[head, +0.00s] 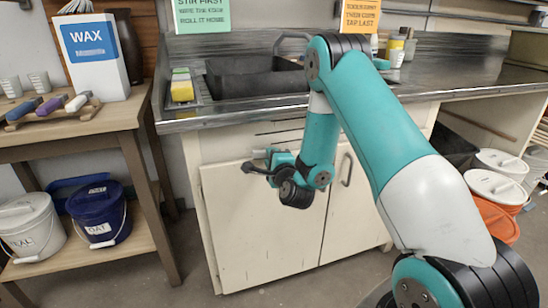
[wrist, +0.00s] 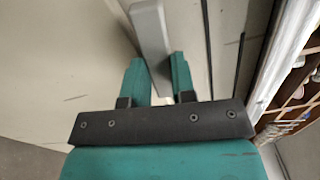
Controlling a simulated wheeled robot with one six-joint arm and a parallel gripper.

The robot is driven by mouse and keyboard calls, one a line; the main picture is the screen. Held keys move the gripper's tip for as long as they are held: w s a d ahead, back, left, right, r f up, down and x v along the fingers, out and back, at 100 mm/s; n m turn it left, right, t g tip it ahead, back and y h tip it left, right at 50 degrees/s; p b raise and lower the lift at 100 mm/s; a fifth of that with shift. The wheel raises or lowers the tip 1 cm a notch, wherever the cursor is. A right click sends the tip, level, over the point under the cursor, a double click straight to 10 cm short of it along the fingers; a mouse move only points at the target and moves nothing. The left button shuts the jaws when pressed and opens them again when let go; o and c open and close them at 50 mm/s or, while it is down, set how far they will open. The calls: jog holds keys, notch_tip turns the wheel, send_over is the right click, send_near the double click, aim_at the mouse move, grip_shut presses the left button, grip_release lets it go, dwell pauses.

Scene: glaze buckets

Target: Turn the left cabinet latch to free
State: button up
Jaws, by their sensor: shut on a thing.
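The left cabinet latch (wrist: 150,30) is a flat grey bar in the wrist view. It runs from the top edge down between the two teal fingers of my gripper (wrist: 158,80). The fingers are shut on it. In the head view my gripper (head: 262,162) is at the upper part of the cream left cabinet door (head: 250,235). The latch cannot be made out clearly there, and my gripper and wrist cover part of that area. The door looks closed.
A sink counter (head: 240,115) overhangs the cabinet. The right door has a dark handle (head: 347,170). A wooden shelf table (head: 70,140) with a wax box (head: 92,58) and buckets stands left. More buckets (head: 495,187) stand right. The floor before the cabinet is clear.

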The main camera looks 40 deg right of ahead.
jog(key=shift+a+n, duration=0.15)
jog(key=shift+n, duration=0.75)
jog(key=o, duration=0.9)
